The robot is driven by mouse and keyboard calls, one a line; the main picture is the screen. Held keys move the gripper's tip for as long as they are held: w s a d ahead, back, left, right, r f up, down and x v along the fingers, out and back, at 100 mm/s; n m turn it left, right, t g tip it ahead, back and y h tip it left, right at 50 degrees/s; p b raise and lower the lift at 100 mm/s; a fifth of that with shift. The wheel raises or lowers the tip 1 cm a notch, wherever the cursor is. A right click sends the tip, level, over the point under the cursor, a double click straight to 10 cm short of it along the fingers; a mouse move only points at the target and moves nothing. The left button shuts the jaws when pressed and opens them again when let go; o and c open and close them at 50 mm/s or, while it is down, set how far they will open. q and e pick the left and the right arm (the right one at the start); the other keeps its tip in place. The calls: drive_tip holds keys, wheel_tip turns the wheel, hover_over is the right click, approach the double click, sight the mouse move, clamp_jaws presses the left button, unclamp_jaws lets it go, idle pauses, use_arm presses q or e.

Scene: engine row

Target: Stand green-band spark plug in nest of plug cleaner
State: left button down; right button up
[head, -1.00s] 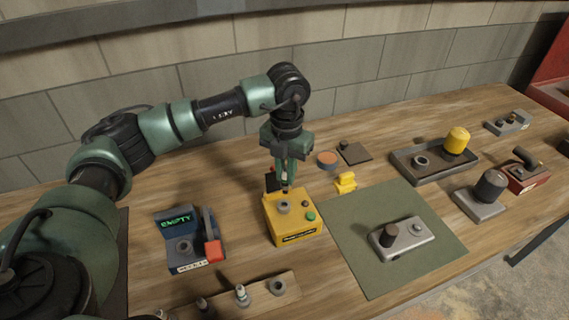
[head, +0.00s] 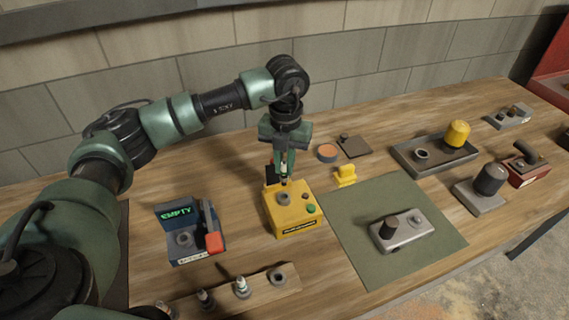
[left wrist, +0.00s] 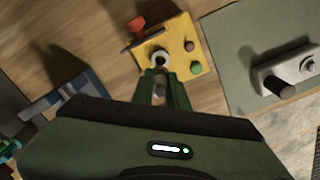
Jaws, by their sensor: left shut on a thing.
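My left gripper (head: 284,172) points down over the yellow plug cleaner (head: 305,219) and is shut on a small spark plug (head: 285,184). The plug hangs about upright, its lower end just above or at the round grey nest (head: 284,199); I cannot tell if they touch. Its band colour is too small to make out. In the left wrist view the fingers (left wrist: 161,84) reach toward the nest (left wrist: 160,59) on the cleaner (left wrist: 189,47), with the plug mostly hidden between them. My right gripper is not in view.
A blue tester (head: 184,239) reading EMPTY stands left of the cleaner. A wooden rack (head: 258,291) with other plugs lies in front. A green mat (head: 358,262) with a grey metal part (head: 412,231) is at the right; a yellow stand (head: 345,176) and a dark tray (head: 402,167) are behind.

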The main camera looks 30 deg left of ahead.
sight(284, 184)
use_arm(q)
drive_tip(key=shift+f+b, duration=2.45)
drive_tip(key=shift+f, duration=0.9)
drive_tip(key=c, duration=1.3)
unclamp_jaws()
wheel_tip(284, 184, up, 7)
drive_tip(key=shift+d+f+b, duration=0.1)
drive_tip(key=shift+b, duration=1.05)
drive_tip(key=shift+r, duration=0.55)
